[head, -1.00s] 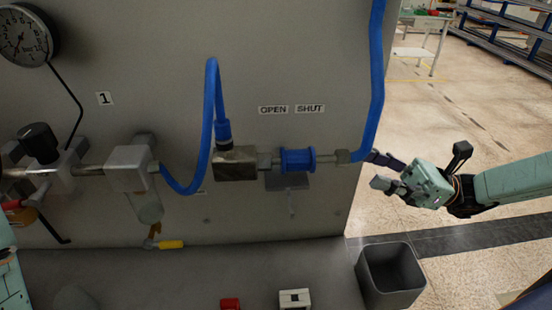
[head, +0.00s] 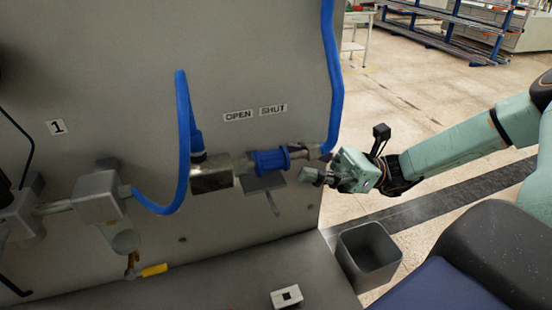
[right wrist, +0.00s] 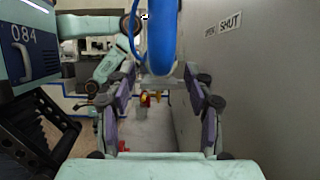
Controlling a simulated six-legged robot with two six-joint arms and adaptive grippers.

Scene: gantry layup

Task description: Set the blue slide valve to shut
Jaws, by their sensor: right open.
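The blue slide valve (head: 270,162) is a ribbed blue sleeve on a horizontal metal rod at the panel, below the OPEN label (head: 238,115) and the SHUT label (head: 273,110). Its centre lies roughly under SHUT in the tilted head view; I cannot tell its exact setting. My right gripper (head: 314,168) is open at the rod's right end, just right of the sleeve and apart from it. In the right wrist view its fingers (right wrist: 162,105) stand apart, with blue hose (right wrist: 161,38) ahead between them. My left arm shows partly there; its gripper is unclear.
A blue hose (head: 333,80) runs down the panel's right edge to the rod's end, close to my right gripper. A grey bin (head: 369,257) stands below right. A white switch box (head: 286,297) sits on the ledge.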

